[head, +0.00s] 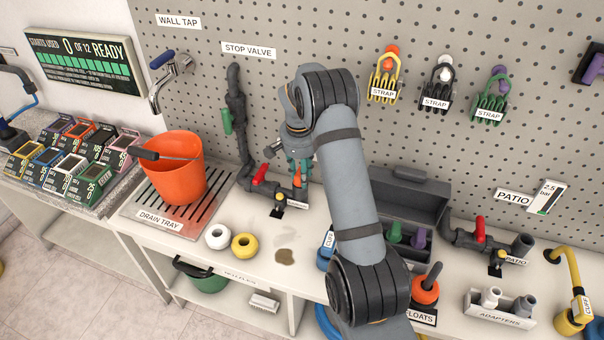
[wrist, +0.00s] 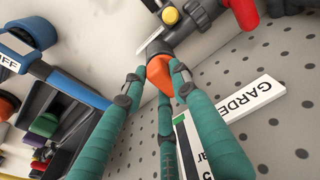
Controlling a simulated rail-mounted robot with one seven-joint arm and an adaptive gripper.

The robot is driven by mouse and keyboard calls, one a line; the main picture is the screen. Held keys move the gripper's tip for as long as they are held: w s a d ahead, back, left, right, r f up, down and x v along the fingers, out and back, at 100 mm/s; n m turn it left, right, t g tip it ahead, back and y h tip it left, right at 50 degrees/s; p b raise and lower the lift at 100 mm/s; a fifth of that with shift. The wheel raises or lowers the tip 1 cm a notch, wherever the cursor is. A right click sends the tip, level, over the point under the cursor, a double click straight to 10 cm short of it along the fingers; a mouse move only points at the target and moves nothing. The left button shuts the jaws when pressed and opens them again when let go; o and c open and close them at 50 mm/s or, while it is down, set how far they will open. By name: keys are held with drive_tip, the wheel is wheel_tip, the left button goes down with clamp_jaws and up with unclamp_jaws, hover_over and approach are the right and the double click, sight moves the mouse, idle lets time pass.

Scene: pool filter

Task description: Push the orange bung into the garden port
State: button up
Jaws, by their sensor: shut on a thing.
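The orange bung (wrist: 160,74) sits between the teal fingertips of my gripper (wrist: 157,78) in the wrist view, and the fingers are shut on it. Its far end is at the mouth of the dark grey garden port (wrist: 160,46); how deep it sits is hidden. A white label beginning "GARDE" (wrist: 245,100) is beside the port. In the head view my gripper (head: 298,170) is at the open end of the pipe below the stop valve, largely hidden behind my arm. A small bit of the orange bung (head: 298,181) shows there.
The garden pipe has a red valve handle (head: 260,174) and a yellow knob (head: 279,197). An orange bucket (head: 172,180) stands on the drain tray left. A dark open bin (head: 408,195) and the patio pipe (head: 462,239) are right. The pegboard is close behind my gripper.

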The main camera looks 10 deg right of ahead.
drive_tip(key=shift+f, duration=0.25)
drive_tip(key=o, duration=1.2)
drive_tip(key=shift+s+a+r+p, duration=0.15)
drive_tip(key=shift+r+p, duration=0.6)
drive_tip(key=shift+r, duration=0.55)
drive_tip(key=shift+s+r+p, duration=0.1)
drive_tip(key=shift+r+p, duration=0.6)
drive_tip(key=shift+r, duration=0.55)
drive_tip(key=r, duration=0.4)
drive_tip(key=s+r, duration=0.1)
drive_tip(key=r, duration=0.7)
drive_tip(key=shift+s+a, duration=0.15)
drive_tip(key=shift+a, duration=0.25)
